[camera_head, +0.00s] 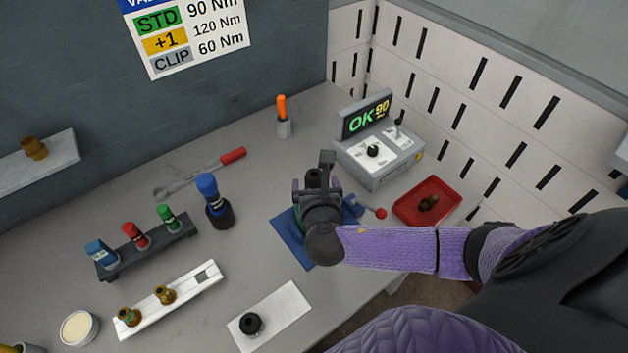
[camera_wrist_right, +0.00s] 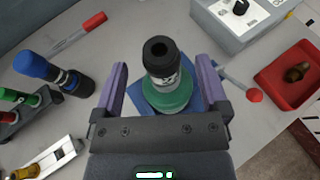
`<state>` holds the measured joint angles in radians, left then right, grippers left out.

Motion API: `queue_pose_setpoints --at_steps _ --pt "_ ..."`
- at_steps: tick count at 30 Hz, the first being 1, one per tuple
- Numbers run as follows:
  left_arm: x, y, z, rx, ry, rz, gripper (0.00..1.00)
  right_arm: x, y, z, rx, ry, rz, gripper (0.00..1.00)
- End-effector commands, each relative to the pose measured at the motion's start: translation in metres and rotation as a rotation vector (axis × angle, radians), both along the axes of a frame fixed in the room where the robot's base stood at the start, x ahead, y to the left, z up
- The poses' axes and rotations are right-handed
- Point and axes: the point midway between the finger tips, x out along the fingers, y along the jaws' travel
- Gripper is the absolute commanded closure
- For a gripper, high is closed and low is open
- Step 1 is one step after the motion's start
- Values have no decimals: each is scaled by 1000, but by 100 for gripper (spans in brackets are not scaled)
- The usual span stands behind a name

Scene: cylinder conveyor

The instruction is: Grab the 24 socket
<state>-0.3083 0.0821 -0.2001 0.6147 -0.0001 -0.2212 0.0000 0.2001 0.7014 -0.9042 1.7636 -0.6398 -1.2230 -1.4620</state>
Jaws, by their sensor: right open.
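A dark rack (camera_head: 148,250) at the left holds a blue socket (camera_head: 101,253), a red socket (camera_head: 135,236) and a green socket (camera_head: 168,216). Their markings are too small to read, so I cannot tell which is 24. My right gripper (camera_head: 317,184) is open, well right of the rack. In the right wrist view its jaws (camera_wrist_right: 163,88) stand on either side of a black cylinder (camera_wrist_right: 160,58) with a green lower part (camera_wrist_right: 168,97), upright over a blue plate (camera_wrist_right: 200,100). I cannot tell if they touch it. My left gripper is not in view.
A blue-capped black tool (camera_head: 214,200) stands between rack and gripper. A white tray (camera_head: 190,297) holds brass fittings; a white mat (camera_head: 285,310) holds a black ring. A red-knobbed lever (camera_head: 380,213), red bin (camera_head: 447,190) and grey console (camera_head: 385,160) stand at right.

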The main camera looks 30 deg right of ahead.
Motion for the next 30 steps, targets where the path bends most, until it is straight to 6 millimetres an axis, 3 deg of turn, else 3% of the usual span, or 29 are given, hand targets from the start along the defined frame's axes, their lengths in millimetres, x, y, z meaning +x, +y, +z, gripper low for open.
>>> queue_pose_setpoints --at_steps 4,12,25,30 --pt "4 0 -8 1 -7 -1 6 22 -11 -13 0 -1 -1 6" --pt "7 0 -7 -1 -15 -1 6 27 -14 -14 3 1 0 6" --pt "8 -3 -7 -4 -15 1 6 26 -14 -14 3 1 -1 97" --pt "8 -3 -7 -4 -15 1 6 26 -14 -14 3 1 -1 100"
